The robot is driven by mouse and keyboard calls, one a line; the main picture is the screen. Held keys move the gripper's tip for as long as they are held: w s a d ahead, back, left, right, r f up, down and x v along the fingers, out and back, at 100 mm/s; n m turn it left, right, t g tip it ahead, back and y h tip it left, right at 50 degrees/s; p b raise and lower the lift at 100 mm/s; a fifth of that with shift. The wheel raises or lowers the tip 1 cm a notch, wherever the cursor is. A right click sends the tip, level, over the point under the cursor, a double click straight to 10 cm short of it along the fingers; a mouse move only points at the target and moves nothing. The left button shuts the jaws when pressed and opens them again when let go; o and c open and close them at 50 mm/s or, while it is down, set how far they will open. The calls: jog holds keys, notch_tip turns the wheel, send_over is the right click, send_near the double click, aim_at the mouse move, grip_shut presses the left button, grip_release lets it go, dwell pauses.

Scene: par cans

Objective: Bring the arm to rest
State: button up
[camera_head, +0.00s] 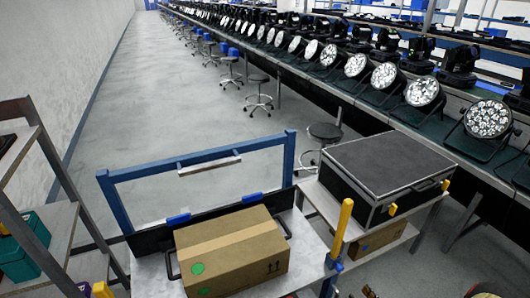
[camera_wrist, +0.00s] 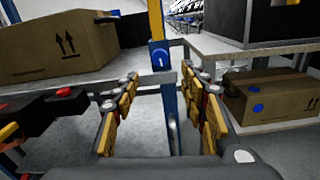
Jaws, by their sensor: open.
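My gripper (camera_wrist: 160,95) shows in the wrist view with its two yellow-padded fingers spread apart. Nothing is between the fingers; a blue upright post with a yellow top (camera_wrist: 157,60) stands beyond them. In the head view the arm is mostly out of frame; small yellow and dark parts show at the bottom right edge, and I cannot tell what they are.
A cardboard box (camera_head: 228,252) sits on a cart framed in blue (camera_head: 112,205). A black case (camera_head: 375,172) lies on the shelf unit to its right, above another box (camera_wrist: 275,98). A shelf rack (camera_head: 60,240) stands left. Stools (camera_head: 258,95) line the long bench of par cans (camera_head: 488,118). The aisle floor (camera_head: 150,110) is clear.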

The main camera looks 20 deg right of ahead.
jog(key=s+a+f+n+g+y, duration=0.25)
jog(key=a+y, duration=0.25)
jog(key=a, duration=0.4)
jog(key=s+a+r+n+g+y, duration=0.4)
jog(key=a+r+n+g+y, duration=0.15)
jog(key=r+n+g, duration=0.35)
jog(key=a+r+n+g+h, duration=0.25)
jog(key=r+n+h, duration=0.25)
jog(key=r+n, duration=0.5)
jog(key=a+r+n+g+h, duration=0.2)
jog(key=r+n+g+h, duration=0.4)
jog(key=r, duration=0.6)
jog(key=a+r+n+t, duration=0.7)
jog(key=a+r, duration=0.6)
jog(key=r, duration=0.3)
jog(key=shift+w+a+r+n+t+h, duration=0.25)
jog(key=shift+w+r+n+t+h, duration=0.1)
jog(key=shift+n, duration=0.5)
